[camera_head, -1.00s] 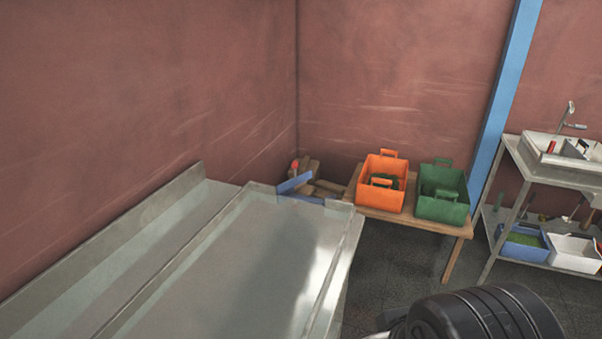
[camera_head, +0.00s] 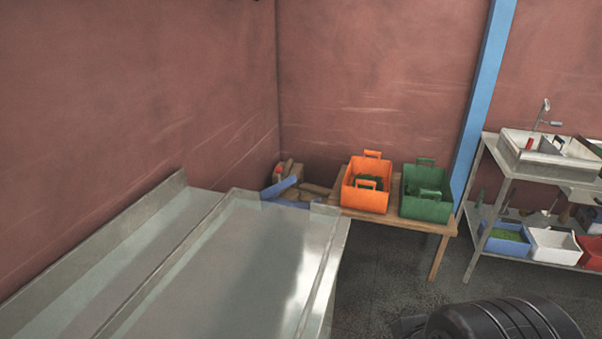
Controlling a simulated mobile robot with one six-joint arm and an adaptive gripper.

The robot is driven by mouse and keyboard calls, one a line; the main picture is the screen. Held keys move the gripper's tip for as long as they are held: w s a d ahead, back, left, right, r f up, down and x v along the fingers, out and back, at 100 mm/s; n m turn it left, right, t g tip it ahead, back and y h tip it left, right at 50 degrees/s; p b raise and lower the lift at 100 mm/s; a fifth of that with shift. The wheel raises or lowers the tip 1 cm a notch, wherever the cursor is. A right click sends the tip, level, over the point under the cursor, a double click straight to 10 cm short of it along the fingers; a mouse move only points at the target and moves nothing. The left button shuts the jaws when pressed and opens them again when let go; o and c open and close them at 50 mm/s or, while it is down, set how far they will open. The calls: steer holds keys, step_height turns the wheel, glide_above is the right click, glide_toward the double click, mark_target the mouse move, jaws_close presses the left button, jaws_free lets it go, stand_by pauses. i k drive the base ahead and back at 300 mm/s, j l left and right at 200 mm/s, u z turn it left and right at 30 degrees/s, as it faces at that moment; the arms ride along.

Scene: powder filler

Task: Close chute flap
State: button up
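No chute flap can be made out in this view. A long grey metal trough or counter with raised edges (camera_head: 228,262) fills the lower left; I cannot tell whether it belongs to the powder filler. A black rounded part of my arm (camera_head: 505,322) shows at the bottom right edge. My gripper is outside the picture, so its fingers and anything in them are hidden.
A wooden table (camera_head: 438,226) holds an orange crate (camera_head: 366,198) and a green crate (camera_head: 426,208). At right stands a metal sink stand (camera_head: 508,188) with bins on its lower shelf. A blue post (camera_head: 482,100) rises behind. The dark floor (camera_head: 385,275) between is clear.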

mark_target(266, 193)
steer(key=i+l+z, duration=0.2)
steer(key=i+l, duration=0.2)
steer(key=l, duration=0.3)
steer(key=i+l+z, duration=0.25)
steer(key=i+l, duration=0.25)
steer(key=i+l+u, duration=0.15)
steer(key=i, duration=0.3)
steer(key=i+l+u, duration=0.1)
steer(key=i, duration=0.4)
steer(key=i+l+u, duration=0.15)
steer(key=i+l, duration=0.15)
steer(key=i, duration=0.15)
steer(key=i+l+u, duration=0.1)
steer(key=i+l, duration=0.15)
steer(key=i, duration=0.15)
steer(key=i+j+u, duration=0.15)
steer(key=i+u, duration=0.25)
steer(key=i+j+u, duration=0.1)
steer(key=i+u, duration=0.45)
steer(key=u, duration=0.2)
